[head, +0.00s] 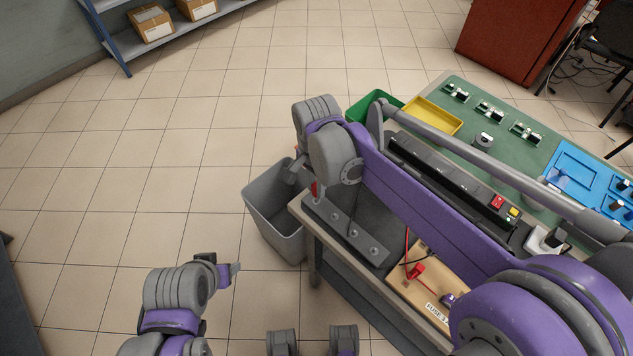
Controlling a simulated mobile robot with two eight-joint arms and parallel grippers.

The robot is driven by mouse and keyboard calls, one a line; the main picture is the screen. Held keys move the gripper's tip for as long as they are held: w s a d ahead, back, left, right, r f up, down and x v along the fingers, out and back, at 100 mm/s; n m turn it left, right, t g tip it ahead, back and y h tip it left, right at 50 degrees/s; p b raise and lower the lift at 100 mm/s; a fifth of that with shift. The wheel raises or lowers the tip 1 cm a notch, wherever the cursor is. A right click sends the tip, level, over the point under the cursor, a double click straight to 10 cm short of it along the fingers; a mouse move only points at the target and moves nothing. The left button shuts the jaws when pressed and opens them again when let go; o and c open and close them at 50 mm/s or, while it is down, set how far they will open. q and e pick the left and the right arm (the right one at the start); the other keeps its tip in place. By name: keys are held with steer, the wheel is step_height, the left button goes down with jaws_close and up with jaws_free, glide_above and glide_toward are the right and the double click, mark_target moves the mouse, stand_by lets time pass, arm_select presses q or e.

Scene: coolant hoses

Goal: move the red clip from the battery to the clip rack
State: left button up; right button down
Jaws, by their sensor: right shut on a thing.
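My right gripper (294,174) is at the far left end of my purple arm, beside the left end of the grey clip rack (345,232). It is shut, and the red clip (315,189) shows as a small upright red piece right beside its fingers, over the rack's end. The arm partly hides the clip, and I cannot tell whether it touches the rack. The battery is not clearly seen; my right arm covers much of the bench. My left gripper (234,271) is at the lower left, away from the bench, seen from the side; its opening is unclear.
A grey bin (272,214) stands on the floor below the rack's left end. A wooden fuse board (433,305) with a red part and red lead lies right of the rack. Green and yellow trays (432,117) stand behind my arm. The tiled floor left is clear.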

steer(key=shift+f, duration=0.2)
stand_by(0.5)
steer(key=shift+f, duration=0.2)
steer(key=shift+f+b, duration=0.3)
steer(key=shift+f, duration=0.2)
stand_by(1.2)
steer(key=shift+c, duration=1.7)
jaws_free()
step_height(320, 180, up, 9)
steer(key=p, duration=0.6)
steer(key=shift+r, duration=0.1)
